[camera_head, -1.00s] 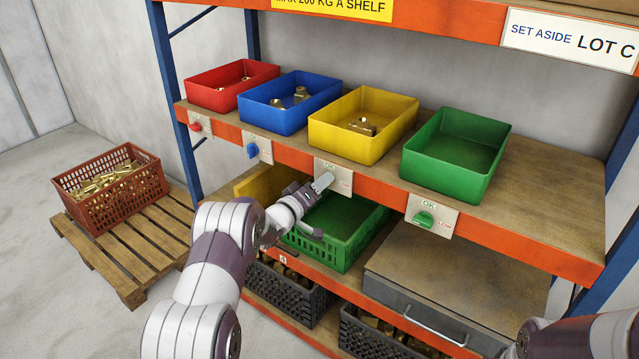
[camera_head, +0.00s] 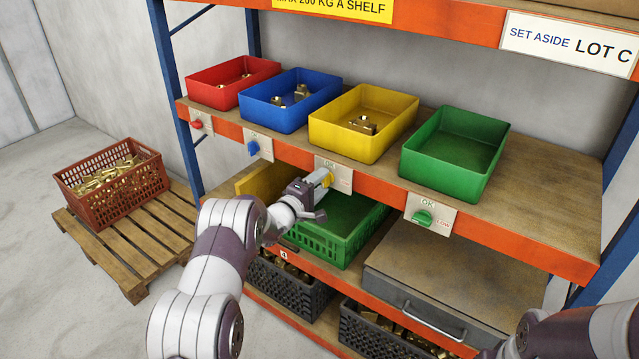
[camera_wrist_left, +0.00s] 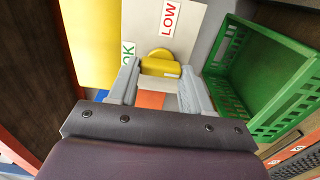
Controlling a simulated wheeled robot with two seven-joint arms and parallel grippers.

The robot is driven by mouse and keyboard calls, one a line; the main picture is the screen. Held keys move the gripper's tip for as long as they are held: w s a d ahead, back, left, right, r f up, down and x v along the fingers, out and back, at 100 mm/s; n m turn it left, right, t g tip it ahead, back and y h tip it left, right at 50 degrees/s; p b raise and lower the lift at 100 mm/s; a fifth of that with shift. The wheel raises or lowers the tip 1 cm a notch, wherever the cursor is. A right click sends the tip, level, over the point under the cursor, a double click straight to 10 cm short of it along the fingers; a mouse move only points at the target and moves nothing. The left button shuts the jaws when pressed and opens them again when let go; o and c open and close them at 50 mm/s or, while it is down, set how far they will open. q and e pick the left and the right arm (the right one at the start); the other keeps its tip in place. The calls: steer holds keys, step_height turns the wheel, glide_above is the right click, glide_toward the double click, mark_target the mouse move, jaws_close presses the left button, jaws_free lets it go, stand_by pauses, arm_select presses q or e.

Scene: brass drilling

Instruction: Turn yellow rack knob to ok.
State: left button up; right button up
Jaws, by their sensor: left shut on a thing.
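The yellow knob (camera_head: 328,178) sits on a pale plate (camera_head: 346,182) with OK and LOW labels, on the orange shelf beam below the yellow bin. In the left wrist view the knob (camera_wrist_left: 160,66) shows between the two fingers of my left gripper (camera_wrist_left: 160,88), beside the LOW label (camera_wrist_left: 171,18); the OK label (camera_wrist_left: 128,54) is partly hidden by a finger. My left gripper (camera_head: 322,180) is shut on the knob. My right gripper is out of view; only part of the right arm shows at the lower right.
Red (camera_head: 222,92), blue (camera_head: 270,117), yellow (camera_head: 352,142) and green (camera_head: 436,171) bins stand on the shelf above. Red, blue and green knobs (camera_head: 423,217) are on neighbouring plates. A green crate (camera_head: 322,243) and a grey case (camera_head: 420,315) sit below.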

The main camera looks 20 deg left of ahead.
arm_select(q)
steer(key=shift+f, duration=0.1)
stand_by(0.4)
steer(key=o, duration=1.1)
steer(key=shift+c, duration=0.2)
steer(key=b+v, duration=0.1)
steer(key=v, duration=1.1)
steer(key=shift+s+b, duration=0.35)
steer(key=shift+b, duration=0.05)
steer(key=shift+a, duration=0.15)
